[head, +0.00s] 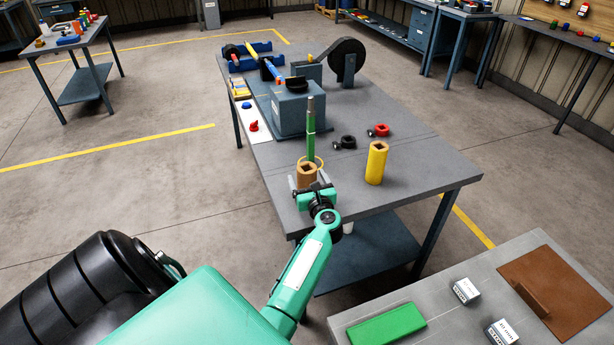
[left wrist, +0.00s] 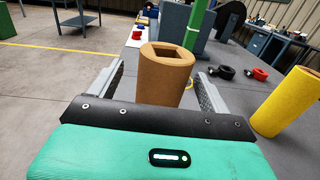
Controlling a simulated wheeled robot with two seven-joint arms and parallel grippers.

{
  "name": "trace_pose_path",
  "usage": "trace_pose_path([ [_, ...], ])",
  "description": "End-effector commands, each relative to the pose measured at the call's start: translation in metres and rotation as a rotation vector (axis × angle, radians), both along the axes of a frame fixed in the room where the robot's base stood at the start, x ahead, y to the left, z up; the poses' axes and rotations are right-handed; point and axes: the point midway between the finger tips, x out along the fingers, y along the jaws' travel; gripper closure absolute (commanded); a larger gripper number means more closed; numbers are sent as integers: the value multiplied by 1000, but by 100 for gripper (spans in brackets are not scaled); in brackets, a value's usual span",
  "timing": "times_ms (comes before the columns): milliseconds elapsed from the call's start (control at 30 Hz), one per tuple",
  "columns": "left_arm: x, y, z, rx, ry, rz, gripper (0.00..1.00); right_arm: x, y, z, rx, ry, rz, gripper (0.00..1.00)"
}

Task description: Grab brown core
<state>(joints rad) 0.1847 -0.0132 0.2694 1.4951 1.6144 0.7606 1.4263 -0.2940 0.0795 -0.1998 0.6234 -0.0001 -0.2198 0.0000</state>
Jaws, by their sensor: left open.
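The brown core (head: 307,173) stands upright near the front edge of the grey table (head: 420,172). It has a square hole in its top. In the left wrist view the brown core (left wrist: 165,75) is between the two fingers of my left gripper (left wrist: 160,85). My left gripper (head: 309,186) is open, with a finger on each side of the core. A gap shows beside the core on the left; I cannot tell whether the right finger touches it. The core's lower part is hidden by the gripper. My right gripper is not in view.
A yellow core (head: 376,163) stands to the right. A green post (head: 311,140) rises just behind the brown core. A black ring (head: 348,142) and a red ring (head: 381,130) lie farther back. The grey-blue press (head: 297,108) stands behind.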

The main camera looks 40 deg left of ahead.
Motion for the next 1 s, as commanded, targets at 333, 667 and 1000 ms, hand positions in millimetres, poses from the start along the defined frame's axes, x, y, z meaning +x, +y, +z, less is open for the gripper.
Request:
trace_pose_path([
  [333, 24, 32, 2, 1, 0, 1, 19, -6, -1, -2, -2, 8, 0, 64],
  [667, 24, 32, 2, 1, 1, 0, 45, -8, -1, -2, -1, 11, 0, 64],
  [1000, 24, 32, 3, 2, -1, 0, 77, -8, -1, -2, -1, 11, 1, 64],
])
